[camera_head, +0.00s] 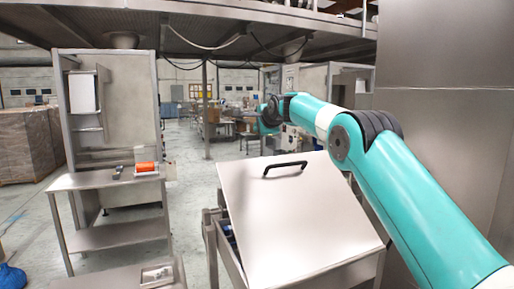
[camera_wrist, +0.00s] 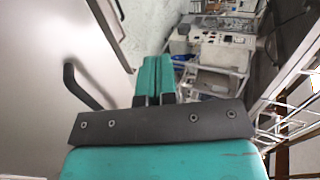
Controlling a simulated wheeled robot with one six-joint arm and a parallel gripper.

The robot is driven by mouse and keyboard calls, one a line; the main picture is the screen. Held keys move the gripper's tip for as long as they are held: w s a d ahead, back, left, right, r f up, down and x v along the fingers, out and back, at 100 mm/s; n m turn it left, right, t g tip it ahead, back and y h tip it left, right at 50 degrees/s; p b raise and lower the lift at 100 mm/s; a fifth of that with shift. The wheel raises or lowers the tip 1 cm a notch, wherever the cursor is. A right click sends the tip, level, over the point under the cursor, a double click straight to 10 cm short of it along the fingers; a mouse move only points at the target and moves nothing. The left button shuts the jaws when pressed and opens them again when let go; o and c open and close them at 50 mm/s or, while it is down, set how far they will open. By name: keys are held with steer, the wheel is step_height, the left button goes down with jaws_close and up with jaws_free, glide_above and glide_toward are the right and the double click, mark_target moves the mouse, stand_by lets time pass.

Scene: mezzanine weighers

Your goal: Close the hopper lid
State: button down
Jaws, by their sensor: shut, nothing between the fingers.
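The hopper lid (camera_head: 300,215) is a pale metal panel with a black bar handle (camera_head: 285,168) near its upper edge. It stands tilted over the hopper (camera_head: 221,258), with a gap along its left side where something blue shows inside. In the wrist view the lid (camera_wrist: 50,40) fills the left side, and its handle (camera_wrist: 82,86) is left of my fingers. My gripper (camera_wrist: 152,66) is shut and empty, its teal fingers together and apart from the handle. In the head view my arm reaches over beyond the lid's upper edge, and the fingertips cannot be made out.
A metal bench (camera_head: 110,180) at the left holds an orange item (camera_head: 146,167). A large metal wall (camera_head: 440,120) stands close on the right. Wrapped pallets (camera_head: 22,145) stand at the far left. Open floor (camera_head: 190,165) lies between bench and hopper.

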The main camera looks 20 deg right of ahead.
steer(key=c, duration=1.7)
jaws_free()
steer(key=shift+s+r, duration=0.15)
steer(key=shift+r, duration=0.25)
steer(key=shift+c, duration=0.2)
steer(key=o, duration=0.3)
steer(key=shift+s+d, duration=0.1)
steer(key=shift+s, duration=0.05)
steer(key=o, duration=0.3)
steer(key=shift+n+t+y, duration=0.3)
steer(key=shift+n, duration=0.3)
steer(key=f+b, duration=0.1)
steer(key=d+f+b, duration=0.1)
steer(key=s+d+f+b, duration=0.1)
steer(key=shift+d+f, duration=0.25)
steer(key=shift+f, duration=0.15)
steer(key=shift+o, duration=0.2)
steer(key=m+t+b, duration=0.1)
steer(key=t+b, duration=0.4)
steer(key=b, duration=0.4)
glide_toward(290, 165)
steer(key=w+p, duration=0.2)
steer(key=w, duration=0.1)
steer(key=w+p, duration=0.6)
steer(key=shift+w+a+r, duration=0.3)
steer(key=shift+w+r, duration=0.05)
steer(key=shift+w, duration=0.05)
steer(key=shift+w+f, duration=0.1)
steer(key=shift+w, duration=0.45)
steer(key=shift+c, duration=0.3)
